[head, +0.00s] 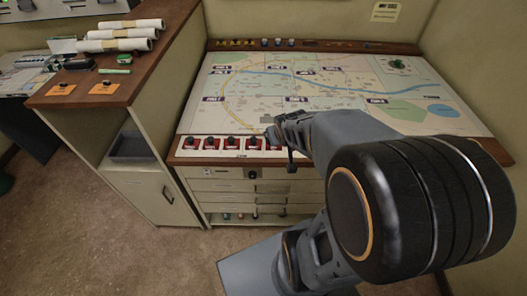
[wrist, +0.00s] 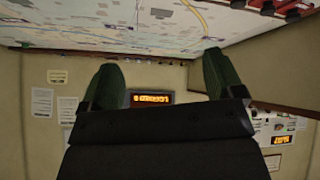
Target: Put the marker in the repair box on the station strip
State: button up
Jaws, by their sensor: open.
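My gripper (head: 281,147) is open in the head view, at the front edge of the map board (head: 330,110), by the right end of the front strip (head: 240,153). Its two green fingers (wrist: 162,75) are wide apart in the wrist view, with nothing between them. Red squares with dark knobbed pieces (head: 232,143) stand in a row on that strip; the rightmost is partly hidden by the gripper. Red squares (wrist: 268,7) also show in the wrist view. I cannot tell which piece is the marker or which square is the repair box. A green piece (head: 398,64) stands at the map's upper right.
Small yellow and pale pieces (head: 235,43) line the map's back ledge. A side counter (head: 130,75) with paper rolls (head: 130,33) and a green pen-like item (head: 114,71) rises at left. Drawers (head: 250,187) are below the strip. My arm covers the board's right front.

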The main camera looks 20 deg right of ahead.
jog(key=s+a+r+n+g+y, duration=0.1)
jog(key=s+a+r+g+y, duration=0.1)
jog(key=s+a+r, duration=0.5)
jog(key=s+a+g, duration=0.1)
jog(key=s+a, duration=0.1)
jog(key=a, duration=0.2)
jog(key=shift+s+r+y, duration=0.15)
jog(key=shift+s+y, duration=0.25)
